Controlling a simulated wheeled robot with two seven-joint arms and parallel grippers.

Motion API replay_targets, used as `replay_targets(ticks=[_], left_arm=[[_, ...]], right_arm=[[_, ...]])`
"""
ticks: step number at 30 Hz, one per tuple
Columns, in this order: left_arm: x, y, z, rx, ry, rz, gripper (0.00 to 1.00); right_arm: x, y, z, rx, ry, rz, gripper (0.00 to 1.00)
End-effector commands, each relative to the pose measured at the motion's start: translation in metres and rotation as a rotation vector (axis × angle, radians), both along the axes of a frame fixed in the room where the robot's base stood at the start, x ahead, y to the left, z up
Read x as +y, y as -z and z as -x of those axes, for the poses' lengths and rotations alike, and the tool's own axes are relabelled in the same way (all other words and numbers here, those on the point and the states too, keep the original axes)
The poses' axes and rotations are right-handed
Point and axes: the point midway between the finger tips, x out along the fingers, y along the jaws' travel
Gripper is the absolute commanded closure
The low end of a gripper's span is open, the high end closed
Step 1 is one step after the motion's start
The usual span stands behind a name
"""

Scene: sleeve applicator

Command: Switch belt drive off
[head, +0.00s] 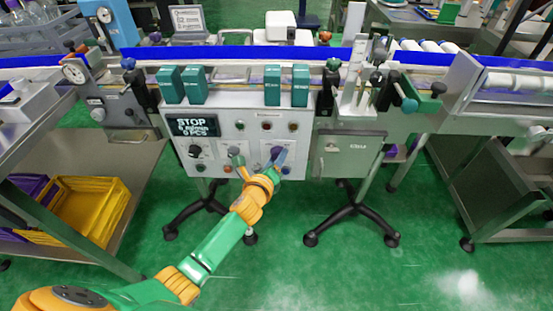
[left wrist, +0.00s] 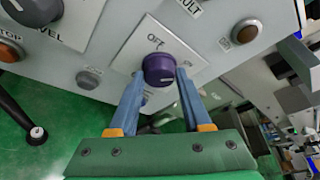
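The white control panel (head: 222,131) stands in the middle of the head view. Its display (head: 193,125) reads STOP, with smaller lines below. A purple rotary knob (left wrist: 158,69) sits on a white plate marked OFF at its top in the left wrist view. My left gripper (head: 277,157) reaches this knob at the panel's lower right. Its blue fingers, also in the left wrist view (left wrist: 160,80), stand either side of the knob with no clear gap. The fingers hide part of the plate's lower lettering. My right gripper is in neither view.
The blue conveyor belt (head: 235,53) runs above the panel. A black knob (head: 195,151) and several buttons surround the purple knob. A grey box (head: 347,155) hangs to the right. Green floor is open in front.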

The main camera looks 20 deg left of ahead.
Motion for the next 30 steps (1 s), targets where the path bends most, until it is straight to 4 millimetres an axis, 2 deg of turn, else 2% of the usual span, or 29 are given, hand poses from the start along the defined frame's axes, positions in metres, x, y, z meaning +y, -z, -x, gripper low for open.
replay_targets(ticks=[8,14,30], left_arm=[[0.0,0.001,0.0,-0.004,0.001,0.016,1.0],[0.001,0.003,0.0,-0.028,0.0,0.099,1.0],[0.001,0.009,0.001,-0.162,0.001,0.569,1.0]], right_arm=[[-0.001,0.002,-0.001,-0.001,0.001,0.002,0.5],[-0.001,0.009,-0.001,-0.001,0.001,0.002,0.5],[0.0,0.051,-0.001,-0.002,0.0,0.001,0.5]])
